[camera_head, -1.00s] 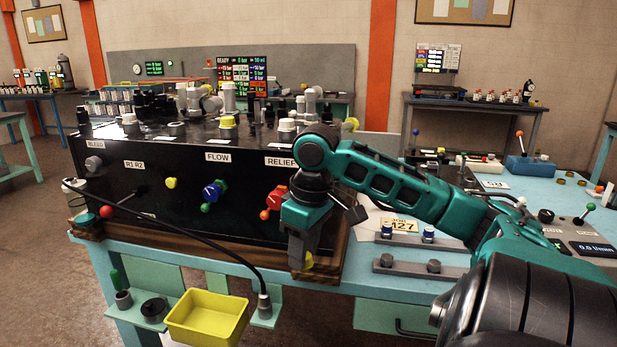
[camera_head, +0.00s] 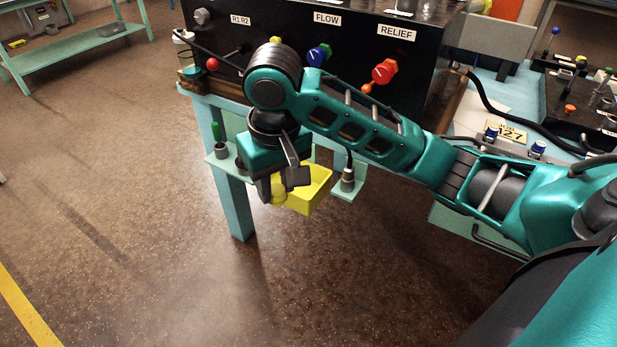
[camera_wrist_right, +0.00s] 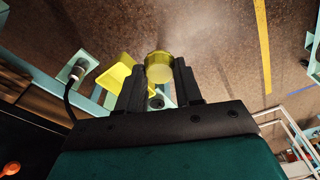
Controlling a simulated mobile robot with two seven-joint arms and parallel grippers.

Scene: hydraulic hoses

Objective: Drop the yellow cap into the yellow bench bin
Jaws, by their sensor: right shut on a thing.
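The yellow cap (camera_head: 277,190) is held between the fingers of my right gripper (camera_head: 270,192), which points down. In the right wrist view the cap (camera_wrist_right: 159,66) sits between the two dark fingertips (camera_wrist_right: 160,74). The yellow bench bin (camera_head: 318,192) is an open tray at the bench front, partly hidden behind my gripper. The cap appears at the bin's left side in the head view; its height over the rim is hard to tell. The bin (camera_wrist_right: 111,80) shows left of the cap in the right wrist view. My left gripper is not in view.
A black panel (camera_head: 345,62) with coloured knobs stands on the bench above the bin. A small shelf with a green-handled tool (camera_head: 216,133) is left of the bin. A hose end (camera_head: 348,178) hangs at its right. Open floor (camera_head: 150,220) lies in front.

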